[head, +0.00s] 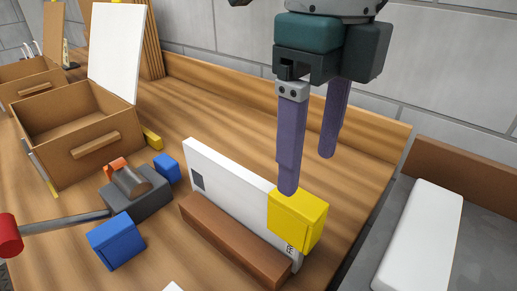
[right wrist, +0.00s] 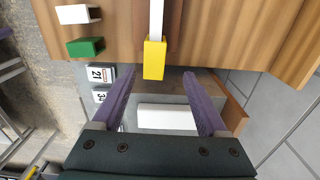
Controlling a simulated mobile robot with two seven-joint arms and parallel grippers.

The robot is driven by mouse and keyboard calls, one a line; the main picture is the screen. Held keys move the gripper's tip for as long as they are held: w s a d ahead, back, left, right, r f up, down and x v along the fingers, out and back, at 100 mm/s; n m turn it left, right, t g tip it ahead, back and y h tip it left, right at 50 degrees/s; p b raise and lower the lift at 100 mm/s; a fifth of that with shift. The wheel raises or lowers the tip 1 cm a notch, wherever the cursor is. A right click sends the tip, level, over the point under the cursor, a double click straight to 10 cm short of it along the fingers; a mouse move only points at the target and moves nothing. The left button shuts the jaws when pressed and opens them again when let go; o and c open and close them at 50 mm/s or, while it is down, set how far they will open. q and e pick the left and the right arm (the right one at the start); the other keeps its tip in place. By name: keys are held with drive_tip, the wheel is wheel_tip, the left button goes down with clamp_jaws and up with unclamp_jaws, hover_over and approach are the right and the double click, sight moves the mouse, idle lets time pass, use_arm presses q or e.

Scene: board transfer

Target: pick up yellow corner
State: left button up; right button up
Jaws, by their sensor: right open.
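The yellow corner (head: 297,222) sits on the near right end of a white board (head: 215,172) that stands on its long edge on the wooden bench. In the right wrist view the yellow corner (right wrist: 154,60) caps the end of the board (right wrist: 156,18). My right gripper (head: 308,173) is open, its purple fingers pointing down over the corner in the head view. In the right wrist view its fingertips (right wrist: 159,74) lie to either side of the corner's line, with nothing held. Whether they touch the corner cannot be told. My left gripper is not in view.
A brown wooden bar (head: 235,240) lies along the board's front. Blue blocks (head: 115,240), a grey block (head: 137,200) and a red-headed tool (head: 10,235) are to the left. A wooden box (head: 75,125) stands behind. A white slab (head: 420,235) lies beyond the bench's right edge.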

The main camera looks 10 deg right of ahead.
sight(298, 198)
drive_tip(key=f, duration=0.2)
drive_tip(key=f+p, duration=0.1)
drive_tip(key=f, duration=0.2)
drive_tip(key=a+f, duration=0.1)
drive_tip(key=f, duration=0.2)
drive_tip(key=shift+s, duration=0.25)
drive_tip(key=shift+d+f, duration=0.1)
drive_tip(key=shift+f, duration=0.4)
drive_tip(key=shift+w, duration=0.1)
clamp_jaws()
